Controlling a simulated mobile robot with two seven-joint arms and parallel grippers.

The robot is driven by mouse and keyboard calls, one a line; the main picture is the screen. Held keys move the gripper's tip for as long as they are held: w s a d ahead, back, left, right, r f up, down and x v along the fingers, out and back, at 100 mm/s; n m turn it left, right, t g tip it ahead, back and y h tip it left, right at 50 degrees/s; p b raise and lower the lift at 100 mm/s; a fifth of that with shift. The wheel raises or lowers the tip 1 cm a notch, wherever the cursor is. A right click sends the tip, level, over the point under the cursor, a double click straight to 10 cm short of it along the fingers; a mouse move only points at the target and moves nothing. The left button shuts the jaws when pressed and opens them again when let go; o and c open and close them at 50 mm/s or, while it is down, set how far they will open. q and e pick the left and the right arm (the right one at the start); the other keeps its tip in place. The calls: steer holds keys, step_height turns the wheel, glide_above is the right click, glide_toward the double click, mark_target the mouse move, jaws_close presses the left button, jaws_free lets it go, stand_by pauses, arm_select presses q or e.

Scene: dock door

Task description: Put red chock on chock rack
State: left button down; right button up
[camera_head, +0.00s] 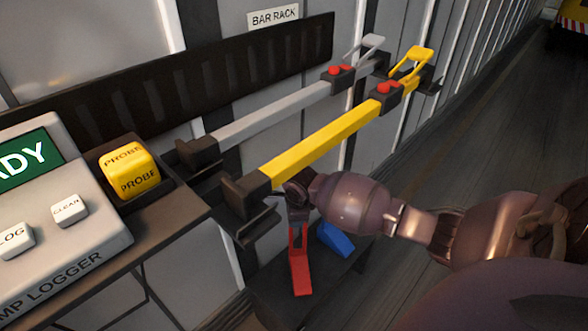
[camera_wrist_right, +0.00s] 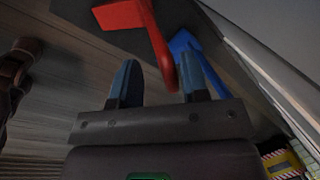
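The red chock (camera_head: 299,265) stands below my right gripper (camera_head: 298,200) in the head view, over a low dark surface (camera_head: 272,290); no label shows whether this is the chock rack. In the right wrist view the red chock (camera_wrist_right: 150,30) has its narrow bar reaching between the two blue fingers of my right gripper (camera_wrist_right: 158,65), nearer the right finger. The fingers are apart, with a gap visible beside the bar. A blue chock (camera_head: 334,239) lies just right of the red one; it also shows in the wrist view (camera_wrist_right: 198,60). My left gripper is out of view.
A yellow bar (camera_head: 320,145) and a grey bar (camera_head: 272,112) lie on brackets under a BAR RACK sign (camera_head: 273,16), close above my right gripper. A lamp logger console (camera_head: 70,235) and a yellow probe block (camera_head: 130,170) stand at left. The floor (camera_head: 490,130) at right is open.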

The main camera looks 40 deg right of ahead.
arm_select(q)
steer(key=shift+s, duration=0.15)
arm_select(e)
steer(key=shift+r, duration=0.15)
arm_select(q)
steer(key=p, duration=0.1)
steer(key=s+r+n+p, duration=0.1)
steer(key=p, duration=0.1)
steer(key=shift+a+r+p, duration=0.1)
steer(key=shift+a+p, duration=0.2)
arm_select(e)
steer(key=v, duration=0.7)
steer(key=shift+r, duration=0.4)
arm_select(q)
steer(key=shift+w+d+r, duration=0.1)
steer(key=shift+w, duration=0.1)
